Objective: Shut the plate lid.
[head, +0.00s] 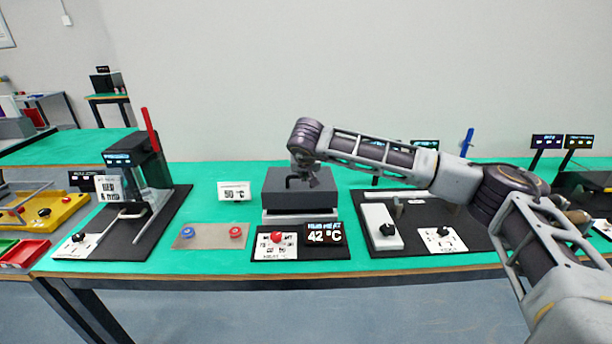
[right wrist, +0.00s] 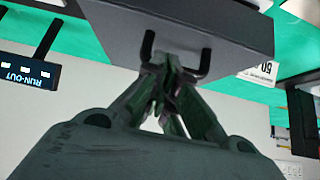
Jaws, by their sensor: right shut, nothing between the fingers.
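In the right wrist view the closed fingertips (right wrist: 168,72) overlap the handle (right wrist: 203,68) below the lid face (right wrist: 215,30); contact is unclear. My left gripper is not in view.
A panel with a red button and a display (head: 324,235) reading 42 °C lies in front. A small sign (head: 234,191) and a board with blue and red buttons (head: 210,237) are to the left. A black press with a red lever (head: 150,130) stands further left.

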